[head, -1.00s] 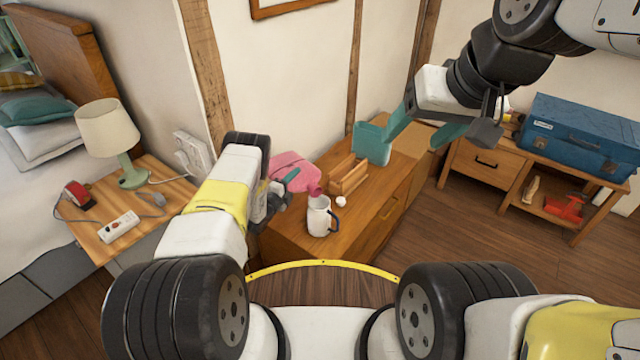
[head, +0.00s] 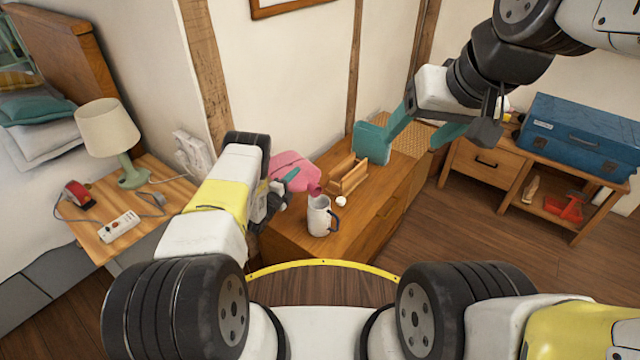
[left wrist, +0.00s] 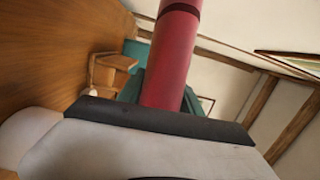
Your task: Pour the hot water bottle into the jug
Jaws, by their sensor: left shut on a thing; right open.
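The pink hot water bottle (head: 296,163) is held tilted over the dresser, its darker neck (head: 314,189) pointing down to the right, just above the jug's mouth. My left gripper (head: 289,177) is shut on it, and my arm hides part of it. In the left wrist view, the red neck (left wrist: 172,60) stands out past my teal fingers. The white jug (head: 319,217) with a dark handle stands upright on the dresser. I cannot see any water or the inside of the jug. My right gripper (head: 425,128) is open and empty, up at the right.
A small white round thing (head: 341,201) and a wooden rack (head: 348,177) stand beside the jug on the dresser (head: 370,222). A teal block (head: 371,143) is behind them. A bedside table (head: 150,208) with a lamp (head: 108,130) is at left, a blue case (head: 580,135) at right.

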